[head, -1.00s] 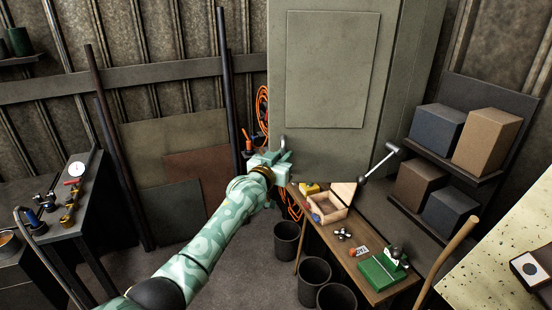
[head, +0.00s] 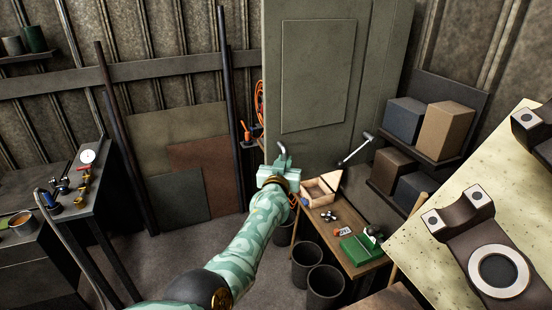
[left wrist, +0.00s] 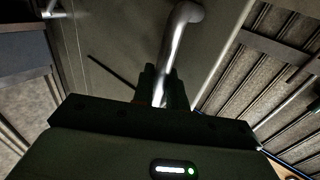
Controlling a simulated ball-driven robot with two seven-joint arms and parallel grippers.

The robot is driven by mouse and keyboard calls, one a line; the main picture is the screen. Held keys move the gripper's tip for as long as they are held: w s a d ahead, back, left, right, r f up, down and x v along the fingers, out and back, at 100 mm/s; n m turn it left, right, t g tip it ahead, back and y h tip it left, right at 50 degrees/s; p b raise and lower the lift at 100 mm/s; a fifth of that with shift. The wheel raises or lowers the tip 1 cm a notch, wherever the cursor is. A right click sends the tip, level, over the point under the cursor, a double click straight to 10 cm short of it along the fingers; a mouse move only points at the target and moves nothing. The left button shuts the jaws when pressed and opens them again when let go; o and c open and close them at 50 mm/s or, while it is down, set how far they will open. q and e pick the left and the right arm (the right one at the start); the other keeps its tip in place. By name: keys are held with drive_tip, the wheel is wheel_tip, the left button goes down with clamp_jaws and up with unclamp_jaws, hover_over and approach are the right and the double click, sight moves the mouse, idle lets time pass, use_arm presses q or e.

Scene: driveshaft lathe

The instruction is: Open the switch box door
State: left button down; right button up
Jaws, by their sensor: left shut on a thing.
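The switch box is the tall grey-green cabinet (head: 395,75) at the top centre of the head view. Its door (head: 318,75) has a raised rectangular panel and shows no clear gap along its edges that I can make out. A bent metal handle (head: 282,148) sits at the door's lower left; in the left wrist view it is a shiny bar (left wrist: 181,45). My left gripper (head: 281,166) is shut on this handle, its dark fingers (left wrist: 162,88) on either side of the bar. My right gripper is not in view.
Below the door stands a wooden bench with an open wooden box (head: 319,190) and a green device (head: 360,249). Black bins (head: 307,264) stand on the floor beside it. A speckled table (head: 420,245) with a brown bracket (head: 470,235) is close at right. Floor at left centre is clear.

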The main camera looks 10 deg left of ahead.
use_arm(q)
drive_tip(key=shift+s+d+r+y, duration=0.25)
drive_tip(key=shift+d+r+y, duration=0.05)
drive_tip(key=shift+d, duration=0.05)
drive_tip(key=c, duration=1.5)
unclamp_jaws()
drive_tip(key=shift+d, duration=0.1)
drive_tip(key=shift+w+d+f, duration=0.1)
drive_tip(key=shift+f, duration=0.05)
